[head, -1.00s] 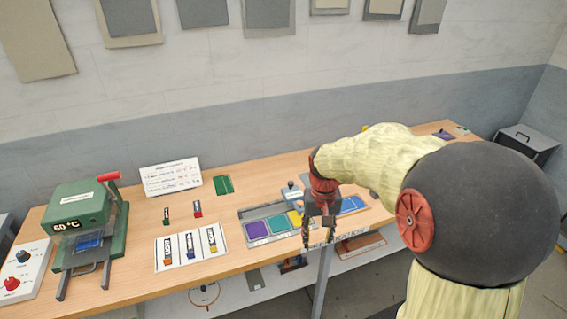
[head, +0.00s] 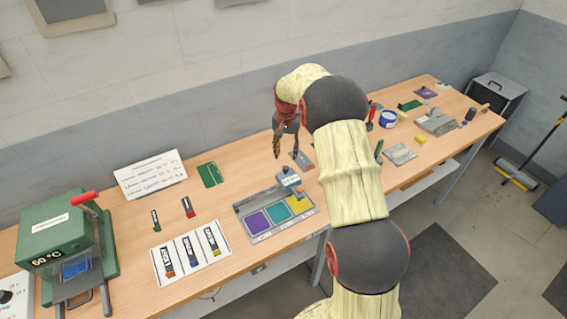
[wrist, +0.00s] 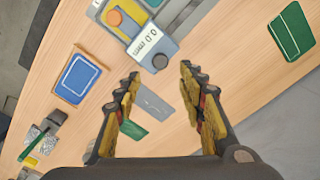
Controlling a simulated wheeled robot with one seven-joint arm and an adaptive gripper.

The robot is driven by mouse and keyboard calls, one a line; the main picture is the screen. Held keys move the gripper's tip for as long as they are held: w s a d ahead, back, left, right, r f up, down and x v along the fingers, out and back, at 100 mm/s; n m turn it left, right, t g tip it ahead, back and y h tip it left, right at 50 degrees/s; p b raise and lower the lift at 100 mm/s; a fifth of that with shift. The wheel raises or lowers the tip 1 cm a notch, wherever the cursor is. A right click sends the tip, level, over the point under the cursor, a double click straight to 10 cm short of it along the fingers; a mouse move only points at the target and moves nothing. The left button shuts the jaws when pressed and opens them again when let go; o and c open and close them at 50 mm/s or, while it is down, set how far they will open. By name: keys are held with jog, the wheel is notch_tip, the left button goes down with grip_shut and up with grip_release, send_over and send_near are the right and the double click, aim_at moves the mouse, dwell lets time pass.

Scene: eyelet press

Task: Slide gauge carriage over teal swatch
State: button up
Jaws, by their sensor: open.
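The gauge carriage (head: 289,180), a grey-blue block with a small display and a dark knob, sits at the back of the swatch tray (head: 246,207), nearest the yellow swatch (head: 300,204). The teal swatch (head: 276,209) lies in the middle, uncovered, with the purple swatch (head: 257,222) to its left. In the wrist view the carriage (wrist: 150,43) reads 0.0 mm and shows just beyond the fingertips. My gripper (head: 286,150) is open and empty, above the table behind the carriage; its fingers (wrist: 160,75) are spread in the wrist view.
A green press (head: 66,235) stands at left, near a card with several labelled strips (head: 190,252). Table between mat and tray is bare.

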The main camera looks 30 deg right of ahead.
aim_at(286, 167)
notch_tip(286, 167, down, 8)
jog(key=shift+r, duration=0.25)
jog(key=shift+a, duration=0.1)
jog(key=shift+c, duration=0.2)
grip_shut()
dwell(0.3)
dwell(0.5)
